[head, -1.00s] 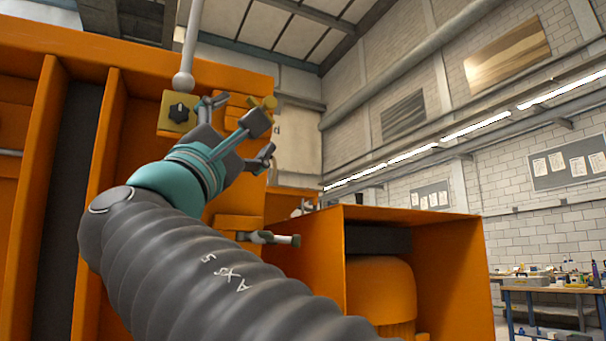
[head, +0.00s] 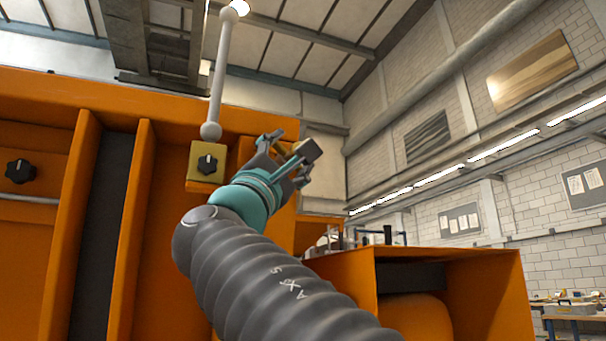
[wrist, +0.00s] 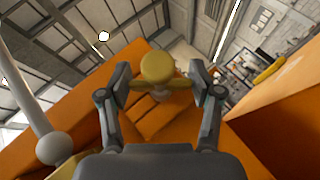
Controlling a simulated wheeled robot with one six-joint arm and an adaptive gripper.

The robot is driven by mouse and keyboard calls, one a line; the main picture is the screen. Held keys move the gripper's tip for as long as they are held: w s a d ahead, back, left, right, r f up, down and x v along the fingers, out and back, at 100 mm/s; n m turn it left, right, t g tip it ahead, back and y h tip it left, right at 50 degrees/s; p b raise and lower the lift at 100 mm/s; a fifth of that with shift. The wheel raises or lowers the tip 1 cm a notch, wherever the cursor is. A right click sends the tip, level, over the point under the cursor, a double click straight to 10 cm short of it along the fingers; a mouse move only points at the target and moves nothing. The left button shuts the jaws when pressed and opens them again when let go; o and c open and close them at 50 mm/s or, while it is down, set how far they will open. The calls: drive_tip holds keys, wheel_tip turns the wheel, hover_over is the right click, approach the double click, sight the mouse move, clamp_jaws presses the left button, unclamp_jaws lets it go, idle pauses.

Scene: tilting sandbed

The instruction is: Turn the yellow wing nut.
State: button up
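The yellow wing nut (wrist: 157,68) shows in the wrist view with a round head and a wing to each side. It lies between the two fingers of my gripper (wrist: 159,78). The fingers are apart, one beside each wing, and I cannot tell whether either touches it. In the head view my gripper (head: 288,153) is raised at the orange machine's upper edge, and its fingers hide most of the wing nut.
A grey lever with a ball end (head: 211,130) rises just left of my gripper. Below it is a yellow block with a black knob (head: 206,164). An orange open-fronted box (head: 470,268) stands at the lower right. Another black knob (head: 19,171) is at far left.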

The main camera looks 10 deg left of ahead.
drive_tip(key=c, duration=0.4)
drive_tip(key=shift+r+m+g+h+p, duration=0.35)
drive_tip(key=shift+m+g+h+p, duration=0.25)
drive_tip(key=shift+m+p, duration=0.45)
drive_tip(key=shift+c, duration=0.2)
drive_tip(key=shift+f+m+g+p, duration=0.1)
drive_tip(key=shift+m+g+p, duration=0.6)
drive_tip(key=shift+g, duration=0.1)
drive_tip(key=shift+f, duration=0.2)
drive_tip(key=o, duration=1.2)
drive_tip(key=shift+c, duration=0.2)
